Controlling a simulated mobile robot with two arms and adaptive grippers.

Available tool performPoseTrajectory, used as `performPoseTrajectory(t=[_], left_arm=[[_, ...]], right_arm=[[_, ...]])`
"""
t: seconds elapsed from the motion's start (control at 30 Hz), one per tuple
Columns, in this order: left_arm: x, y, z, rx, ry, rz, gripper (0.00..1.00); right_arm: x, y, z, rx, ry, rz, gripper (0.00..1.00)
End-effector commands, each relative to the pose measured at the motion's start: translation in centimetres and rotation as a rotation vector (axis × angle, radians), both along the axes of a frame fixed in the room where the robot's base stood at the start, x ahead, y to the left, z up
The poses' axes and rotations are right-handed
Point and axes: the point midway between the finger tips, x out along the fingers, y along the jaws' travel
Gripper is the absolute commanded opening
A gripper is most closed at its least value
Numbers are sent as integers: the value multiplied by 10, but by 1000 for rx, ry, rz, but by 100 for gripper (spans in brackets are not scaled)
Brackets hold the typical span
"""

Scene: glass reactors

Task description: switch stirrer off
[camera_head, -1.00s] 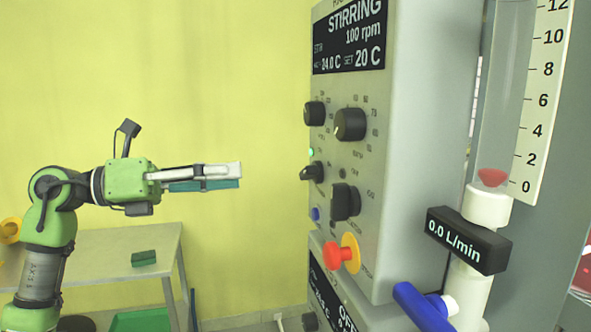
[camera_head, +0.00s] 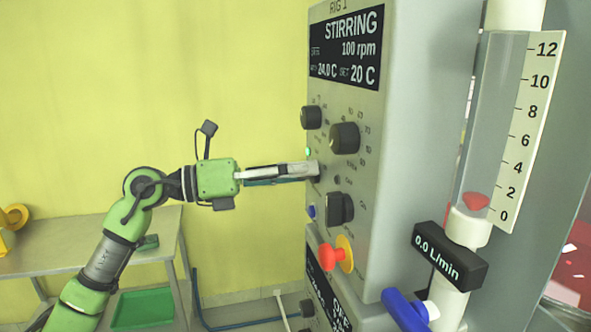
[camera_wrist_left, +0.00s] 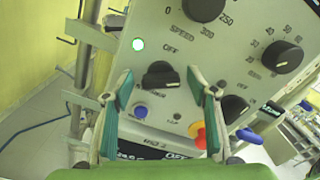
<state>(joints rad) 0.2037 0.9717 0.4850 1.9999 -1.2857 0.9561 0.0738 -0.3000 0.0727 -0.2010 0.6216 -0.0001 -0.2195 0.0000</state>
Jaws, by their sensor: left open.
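The control panel's display (camera_head: 346,47) reads STIRRING and 100 rpm. A small black rotary switch (camera_wrist_left: 160,74) sits between the fingertips of my left gripper (camera_wrist_left: 158,90) in the left wrist view, with OFF printed above it. A green lamp (camera_wrist_left: 138,44) above the switch is lit. My left gripper (camera_head: 312,170) is open, its fingertips at the panel face in the head view, where they largely hide the switch. Contact with the switch cannot be told. My right gripper is in neither view.
Black knobs (camera_head: 344,138) and (camera_head: 341,208) stick out nearby, with a blue button (camera_wrist_left: 140,112) and a red emergency stop (camera_head: 331,257) below. A flow meter (camera_head: 449,255) stands at the right. A table (camera_head: 90,243) is behind my arm.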

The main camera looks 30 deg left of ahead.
Motion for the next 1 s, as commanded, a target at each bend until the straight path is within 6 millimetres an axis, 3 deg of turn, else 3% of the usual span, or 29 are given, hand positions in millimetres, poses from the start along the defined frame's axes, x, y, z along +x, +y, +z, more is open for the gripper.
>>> performPoseTrajectory(t=[0.1,0.27,0.67,1.0], left_arm=[[0,0,0,0,0,0,53],[0,0,0,-1,-1,1,14],[0,1,0,-36,31,0,14],[0,1,-1,-213,183,1,14]], right_arm=[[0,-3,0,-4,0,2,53],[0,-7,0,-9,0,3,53],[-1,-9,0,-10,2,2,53],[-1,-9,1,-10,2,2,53]])
